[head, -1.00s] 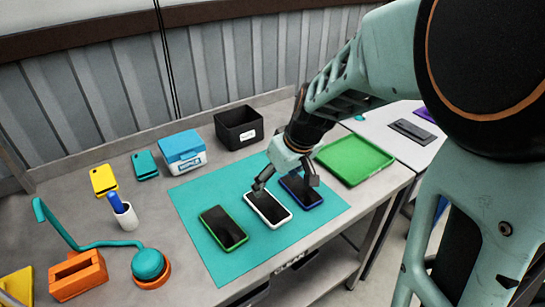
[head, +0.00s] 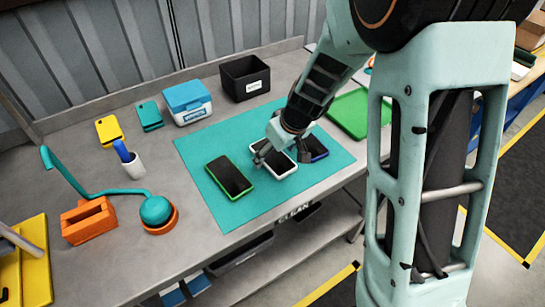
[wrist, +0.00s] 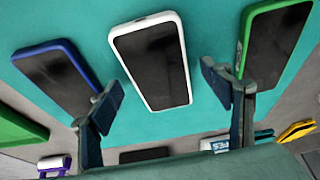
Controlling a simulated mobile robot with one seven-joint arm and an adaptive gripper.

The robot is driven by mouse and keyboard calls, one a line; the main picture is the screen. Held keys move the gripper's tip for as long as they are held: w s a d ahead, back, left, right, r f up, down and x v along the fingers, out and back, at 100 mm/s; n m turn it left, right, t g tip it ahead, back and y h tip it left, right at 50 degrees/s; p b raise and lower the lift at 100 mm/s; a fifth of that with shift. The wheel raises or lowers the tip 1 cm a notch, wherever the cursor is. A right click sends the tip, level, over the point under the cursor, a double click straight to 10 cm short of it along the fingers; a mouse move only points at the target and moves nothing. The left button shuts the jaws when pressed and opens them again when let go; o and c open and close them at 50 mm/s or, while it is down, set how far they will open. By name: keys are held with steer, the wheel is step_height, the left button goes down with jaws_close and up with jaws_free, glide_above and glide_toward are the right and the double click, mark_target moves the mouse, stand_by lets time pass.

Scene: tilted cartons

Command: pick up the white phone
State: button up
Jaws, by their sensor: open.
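The white phone (head: 284,167) lies face up on the teal mat (head: 215,138), between a green-rimmed phone (head: 229,176) and a blue-rimmed phone (head: 318,148). My gripper (head: 282,158) is open above it, hiding part of it in the head view. In the wrist view the white phone (wrist: 152,62) lies ahead of and between the two spread fingers (wrist: 170,100), with nothing held. There the blue phone (wrist: 58,76) is on the left and the green phone (wrist: 270,42) on the right.
A green tray (head: 352,112) lies right of the mat. A black bin (head: 246,78) and a blue-and-white box (head: 187,102) stand behind it. A white cup (head: 130,165), an orange holder (head: 89,221) and a teal lamp (head: 155,210) are on the left.

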steer(key=shift+w, duration=0.1)
steer(key=c, duration=1.4)
